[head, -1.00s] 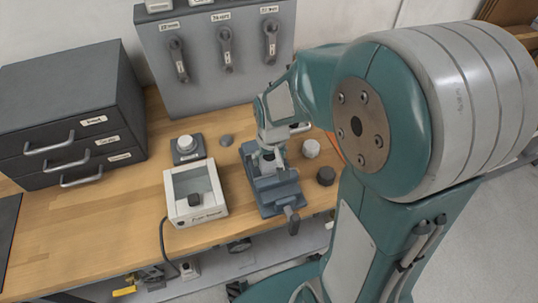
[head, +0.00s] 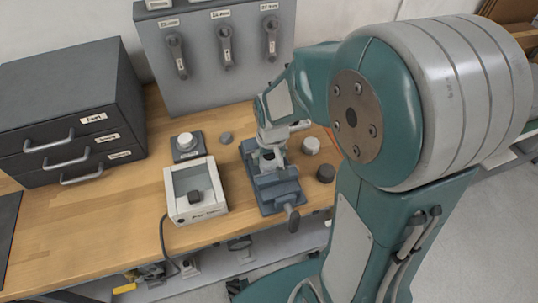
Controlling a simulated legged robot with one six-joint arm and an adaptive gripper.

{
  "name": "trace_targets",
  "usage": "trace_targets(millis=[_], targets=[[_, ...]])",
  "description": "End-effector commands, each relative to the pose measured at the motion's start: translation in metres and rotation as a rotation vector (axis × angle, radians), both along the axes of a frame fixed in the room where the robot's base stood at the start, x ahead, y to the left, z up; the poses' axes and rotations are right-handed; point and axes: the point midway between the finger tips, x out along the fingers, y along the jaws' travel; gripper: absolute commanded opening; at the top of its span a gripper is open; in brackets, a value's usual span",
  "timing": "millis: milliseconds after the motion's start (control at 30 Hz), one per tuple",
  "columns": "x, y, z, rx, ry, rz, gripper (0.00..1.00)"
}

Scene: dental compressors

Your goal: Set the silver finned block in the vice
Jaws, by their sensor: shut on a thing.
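The blue-grey vice (head: 274,188) sits on the wooden bench in the middle of the view, with its handle towards the front edge. My gripper (head: 269,160) points down over the rear part of the vice. It is shut on a small silver-grey piece, which I take to be the silver finned block (head: 268,163). The block is at the vice's jaws. Its fins are too small to make out, and the fingers partly hide it. I cannot tell whether it touches the jaws or the vice bed.
Left of the vice stand a white open-topped box (head: 197,211) and a dark base with a silver knob (head: 187,146). A light grey cylinder (head: 310,146) and a dark one (head: 326,173) stand close on the right. Drawers (head: 70,120) and a tool panel (head: 215,55) are behind.

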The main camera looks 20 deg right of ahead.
Motion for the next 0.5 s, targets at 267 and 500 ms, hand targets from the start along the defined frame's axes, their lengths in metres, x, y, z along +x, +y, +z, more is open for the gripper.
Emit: trace_targets(millis=[267,500], targets=[[0.0002,0.0000,0.0002,0.000,-0.001,0.000,1.00],[0.0001,0.0000,0.0002,0.000,0.000,0.000,1.00]])
